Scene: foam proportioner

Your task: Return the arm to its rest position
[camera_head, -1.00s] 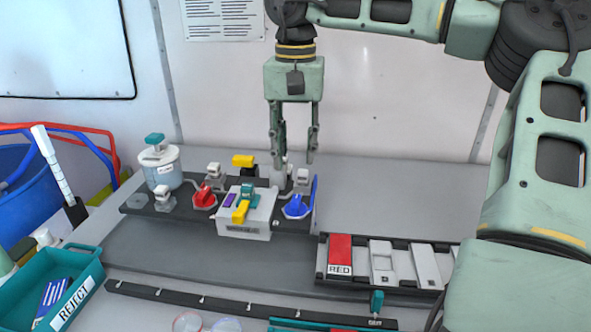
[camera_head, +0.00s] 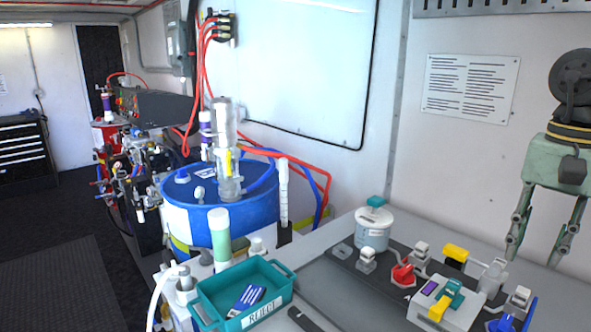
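My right gripper (camera_head: 537,245) hangs at the right edge of the head view, fingers pointing down and apart, with nothing between them. It is above the far right part of the bench fixture. The fixture carries a white jar with a teal cap (camera_head: 373,226), a red valve handle (camera_head: 403,273), a yellow handle (camera_head: 456,253), a grey block with yellow and teal levers (camera_head: 443,303) and a blue handle (camera_head: 504,323). My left gripper is not in view.
A teal REJECT tray (camera_head: 213,296) with a blue-striped packet (camera_head: 246,300) stands at the bench's front left. A blue drum (camera_head: 221,222) with red and blue hoses stands behind it. A wall with a printed sheet (camera_head: 470,88) is behind the bench. Open floor (camera_head: 60,235) lies left.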

